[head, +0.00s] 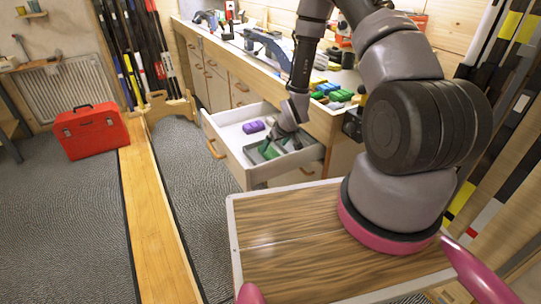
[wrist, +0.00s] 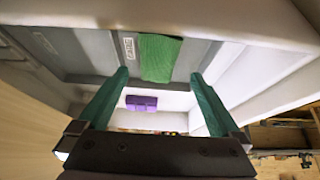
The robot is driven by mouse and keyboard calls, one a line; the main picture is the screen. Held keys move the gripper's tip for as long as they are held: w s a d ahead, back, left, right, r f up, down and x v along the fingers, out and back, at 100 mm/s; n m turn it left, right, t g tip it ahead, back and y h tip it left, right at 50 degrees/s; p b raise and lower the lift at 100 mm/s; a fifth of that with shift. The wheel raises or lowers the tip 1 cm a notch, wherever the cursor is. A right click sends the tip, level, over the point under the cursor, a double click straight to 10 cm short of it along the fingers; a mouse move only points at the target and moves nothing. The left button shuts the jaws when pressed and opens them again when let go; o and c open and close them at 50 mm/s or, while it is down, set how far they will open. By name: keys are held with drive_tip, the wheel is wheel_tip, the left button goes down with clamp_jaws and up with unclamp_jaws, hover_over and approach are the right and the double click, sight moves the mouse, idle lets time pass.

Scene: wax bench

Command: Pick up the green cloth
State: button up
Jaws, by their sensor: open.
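The green cloth (wrist: 160,56) lies flat in an open white drawer (head: 222,140), on a grey surface beside a small white label. In the wrist view it appears between and beyond the fingertips. My gripper (wrist: 159,74) is open and empty, with two teal fingers on either side of the cloth in the picture. In the head view my gripper reaches down into the drawer, and the dark green there cannot be clearly told apart as cloth or fingers. The exact gap between fingertips and cloth cannot be told.
A purple block-like thing (wrist: 141,103) lies in the drawer near the cloth; it also shows in the head view (head: 253,127). The drawer walls surround my gripper closely. The workbench above holds coloured blocks (head: 330,90). A red toolbox (head: 92,130) stands on the floor at left.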

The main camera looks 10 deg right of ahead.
sight(271, 152)
drive_tip(key=shift+x, duration=3.1)
drive_tip(key=shift+w+d, duration=0.1)
drive_tip(key=shift+d, duration=0.05)
drive_tip(key=c, duration=1.3)
